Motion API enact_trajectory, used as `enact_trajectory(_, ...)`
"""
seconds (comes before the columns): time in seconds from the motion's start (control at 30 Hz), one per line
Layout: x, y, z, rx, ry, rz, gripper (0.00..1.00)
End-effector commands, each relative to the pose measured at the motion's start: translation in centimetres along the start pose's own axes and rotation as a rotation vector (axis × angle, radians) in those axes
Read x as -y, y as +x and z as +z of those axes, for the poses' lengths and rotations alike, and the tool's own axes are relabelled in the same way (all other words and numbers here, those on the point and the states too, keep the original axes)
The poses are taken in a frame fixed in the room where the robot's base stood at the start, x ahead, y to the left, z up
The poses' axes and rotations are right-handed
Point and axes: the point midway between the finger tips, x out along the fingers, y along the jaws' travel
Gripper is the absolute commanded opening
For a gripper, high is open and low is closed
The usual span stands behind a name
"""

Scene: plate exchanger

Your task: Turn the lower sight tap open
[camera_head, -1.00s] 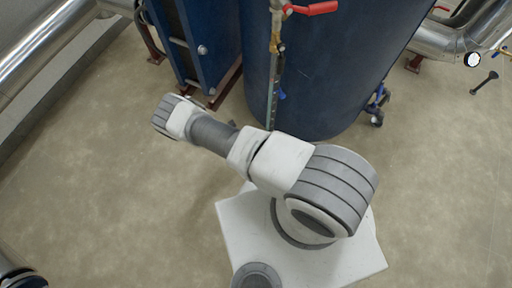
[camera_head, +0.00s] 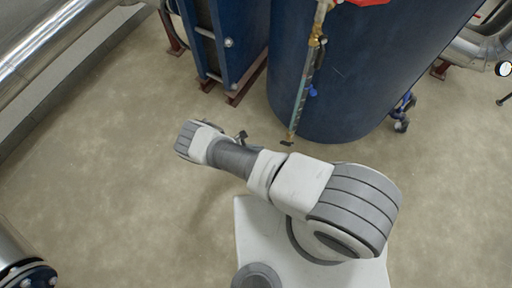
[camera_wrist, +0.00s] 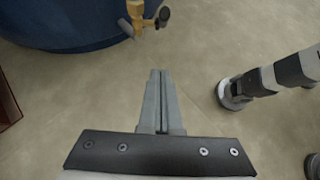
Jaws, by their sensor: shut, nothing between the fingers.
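The sight glass (camera_head: 306,75) is a thin upright tube on the front of the blue tank (camera_head: 350,70) in the head view. The lower sight tap, with a small dark handle (camera_head: 287,143), is at its bottom end, just beyond my arm. In the wrist view the brass tap (camera_wrist: 137,16) with a dark handle shows at the top edge, in front of the tank, partly cut off. My gripper (camera_wrist: 158,72) is shut and empty, with its fingertips apart from the tap, over bare floor in the picture. In the head view my arm mostly hides the gripper.
A blue plate exchanger frame (camera_head: 225,45) on red-brown feet stands left of the tank. A red handle (camera_head: 368,2) is at the top edge. Blue fittings (camera_head: 402,110) stand at the tank's right base. Steel pipes (camera_head: 60,45) run at upper left. The floor between is clear.

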Motion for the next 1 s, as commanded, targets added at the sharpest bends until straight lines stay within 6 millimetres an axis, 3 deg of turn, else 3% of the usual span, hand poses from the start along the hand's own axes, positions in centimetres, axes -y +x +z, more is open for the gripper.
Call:
enact_trajectory(0.03,0.1,1.5,-0.1,0.003,0.001,-0.003,0.00)
enact_trajectory(0.23,0.1,5.9,-0.2,0.001,0.000,-0.003,0.00)
enact_trajectory(0.4,-0.1,5.9,2.1,0.000,0.001,0.000,0.00)
enact_trajectory(0.6,-0.1,6.2,3.5,-0.001,0.001,0.001,0.00)
enact_trajectory(1.0,-0.1,6.3,3.9,-0.001,0.001,0.001,0.00)
